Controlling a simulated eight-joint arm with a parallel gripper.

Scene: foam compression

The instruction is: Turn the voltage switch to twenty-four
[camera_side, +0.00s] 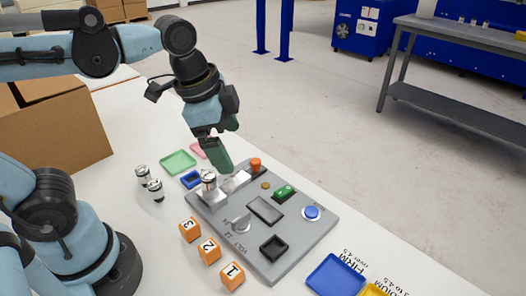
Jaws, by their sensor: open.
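The voltage switch (241,223) is a small pale knob on the left front part of a grey control panel (290,248). Printed marks beside it seem to read VOLT and 12, but they are too small to read surely, and I cannot tell which setting the knob points to. My gripper (219,158) has green fingers and hangs above the back left part of the panel, apart from the switch and up behind it in the picture. It is open, and I see nothing held in it.
A metallic cylinder (208,181) stands at the panel's back left, below my gripper. The panel also has an orange knob (256,164), a green switch (284,191) and a blue button (312,212). Numbered orange cubes (208,250) line its left front. A blue tray (335,277) lies right.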

